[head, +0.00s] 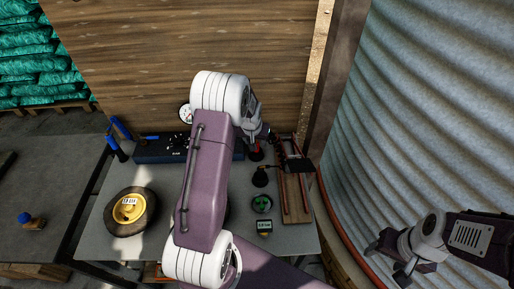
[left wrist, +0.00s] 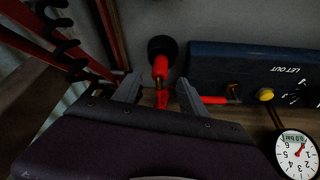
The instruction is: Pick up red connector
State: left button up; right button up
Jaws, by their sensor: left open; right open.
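A red connector (left wrist: 160,68) stands at a round black piece in the left wrist view, between the two fingers of my left gripper (left wrist: 158,95). The fingers are open, with one on each side of the red part; I cannot tell whether either touches it. In the head view a small red part (head: 255,153) shows just below my left gripper (head: 265,135), whose fingertips are mostly hidden by the arm. My right gripper (head: 386,263) is open and empty at the lower right, away from the table.
A dark blue box marked LET OUT (left wrist: 250,65) stands close by, with a pressure gauge (left wrist: 296,155). A wooden rack with red rods (head: 293,195) lies right of the connector. A corrugated wall (head: 440,110) bounds the right.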

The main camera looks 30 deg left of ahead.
pick_arm(q)
jog(key=x, duration=0.5)
jog(key=shift+w, duration=0.2)
jog(key=shift+s+r, duration=0.1)
jog(key=shift+s, duration=0.05)
jog(key=c, duration=0.7)
grip_shut()
notch_tip(320, 180, up, 10)
